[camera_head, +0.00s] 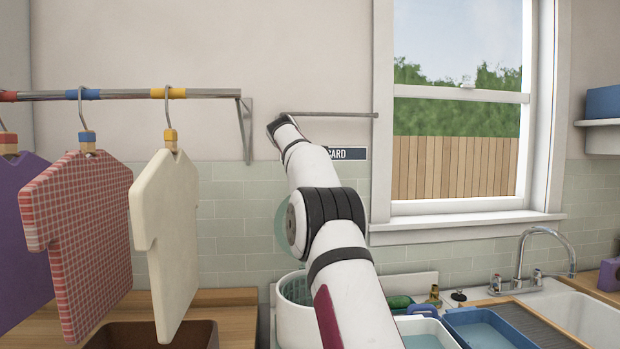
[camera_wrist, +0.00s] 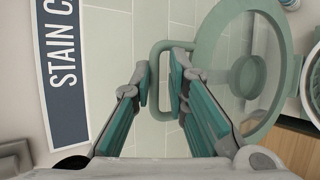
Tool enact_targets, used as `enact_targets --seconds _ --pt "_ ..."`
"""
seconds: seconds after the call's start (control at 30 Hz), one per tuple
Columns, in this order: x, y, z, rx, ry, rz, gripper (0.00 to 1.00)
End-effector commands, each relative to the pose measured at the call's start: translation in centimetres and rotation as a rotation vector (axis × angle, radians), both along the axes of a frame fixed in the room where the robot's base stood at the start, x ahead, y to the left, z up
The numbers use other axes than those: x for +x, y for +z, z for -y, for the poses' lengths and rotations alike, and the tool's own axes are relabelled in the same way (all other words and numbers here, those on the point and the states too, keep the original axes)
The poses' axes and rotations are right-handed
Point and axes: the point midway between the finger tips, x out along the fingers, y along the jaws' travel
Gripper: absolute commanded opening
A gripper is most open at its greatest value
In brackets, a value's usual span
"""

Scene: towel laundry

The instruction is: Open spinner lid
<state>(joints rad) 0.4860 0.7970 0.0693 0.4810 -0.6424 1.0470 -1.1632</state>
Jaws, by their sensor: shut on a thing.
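The spinner (camera_head: 297,320) is a white tub with a green inner basket, partly behind my arm in the head view. Its tub edge also shows at the far right of the wrist view. The round lid (camera_wrist: 284,68) has a green rim and a clear middle. It stands raised against the tiled wall, and a slice of it shows beside my arm in the head view (camera_head: 281,228). My gripper (camera_wrist: 163,88) is shut on the lid's green loop handle (camera_wrist: 172,45), with its bar between the fingers.
Shirts hang from a rail (camera_head: 130,95) on the left, above a brown bin (camera_head: 150,335). A wall bar (camera_head: 340,114) and a dark sign (camera_wrist: 62,70) are close by. Blue trays (camera_head: 485,330) and a sink (camera_head: 590,318) lie to the right.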

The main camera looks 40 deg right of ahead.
Motion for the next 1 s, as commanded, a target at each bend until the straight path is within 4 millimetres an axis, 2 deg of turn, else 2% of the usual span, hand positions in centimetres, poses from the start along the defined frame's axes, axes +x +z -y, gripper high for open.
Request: enact_targets --seconds 0.03,0.07,0.1,0.63,0.87,1.0 --pt "-0.3 -1.0 0.5 0.007 -0.01 -0.021 0.19" --pt "-0.3 -1.0 0.5 0.007 -0.01 -0.021 0.26" --pt "-0.3 -1.0 0.5 0.006 -0.009 -0.02 0.28" --pt "-0.2 -0.2 0.0 0.001 -0.005 -0.008 0.28" --pt "-1.2 1.4 -2.0 -0.001 -0.002 -0.007 0.28" --pt "-2.4 3.0 -4.1 0.0 -0.001 -0.006 0.28"
